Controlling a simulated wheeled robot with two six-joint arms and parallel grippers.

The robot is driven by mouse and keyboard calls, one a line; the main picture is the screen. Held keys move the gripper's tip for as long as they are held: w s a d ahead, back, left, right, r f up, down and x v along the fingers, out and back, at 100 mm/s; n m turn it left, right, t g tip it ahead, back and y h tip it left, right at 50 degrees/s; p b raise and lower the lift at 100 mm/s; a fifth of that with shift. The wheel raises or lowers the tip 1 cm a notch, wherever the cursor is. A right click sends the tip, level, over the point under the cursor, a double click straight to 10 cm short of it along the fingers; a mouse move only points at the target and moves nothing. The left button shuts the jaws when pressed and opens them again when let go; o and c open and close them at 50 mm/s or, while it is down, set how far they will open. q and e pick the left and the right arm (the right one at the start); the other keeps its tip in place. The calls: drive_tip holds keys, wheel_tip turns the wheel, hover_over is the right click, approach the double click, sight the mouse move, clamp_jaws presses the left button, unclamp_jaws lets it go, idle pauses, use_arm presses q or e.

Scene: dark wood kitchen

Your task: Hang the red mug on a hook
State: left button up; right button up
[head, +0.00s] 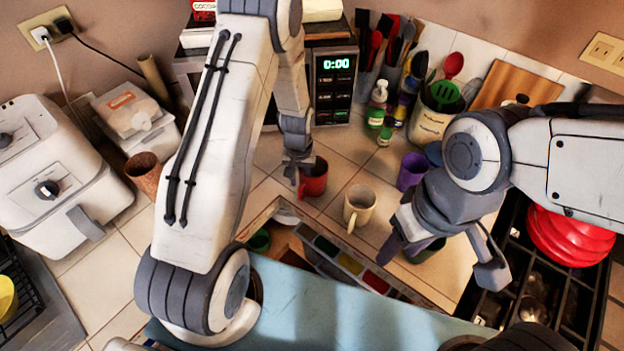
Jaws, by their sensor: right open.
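The red mug (315,178) stands upright on the tiled counter, left of a cream mug. My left gripper (297,172) points down at the red mug's left side, by its handle. The arm hides part of the contact, so I cannot tell whether the fingers are closed on it. My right gripper (442,258) is open, with its fingers spread around a dark green mug (427,250) at the counter's right side. I cannot make out a hook in this view.
The cream mug (360,207) and a purple mug (412,171) stand close by. An open drawer (345,262) with coloured items lies in front. The microwave (333,85) is behind. Red bowls (570,236) sit on the stove at right; an air fryer (55,180) stands at left.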

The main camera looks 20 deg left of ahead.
use_arm(q)
clamp_jaws()
idle(1.2)
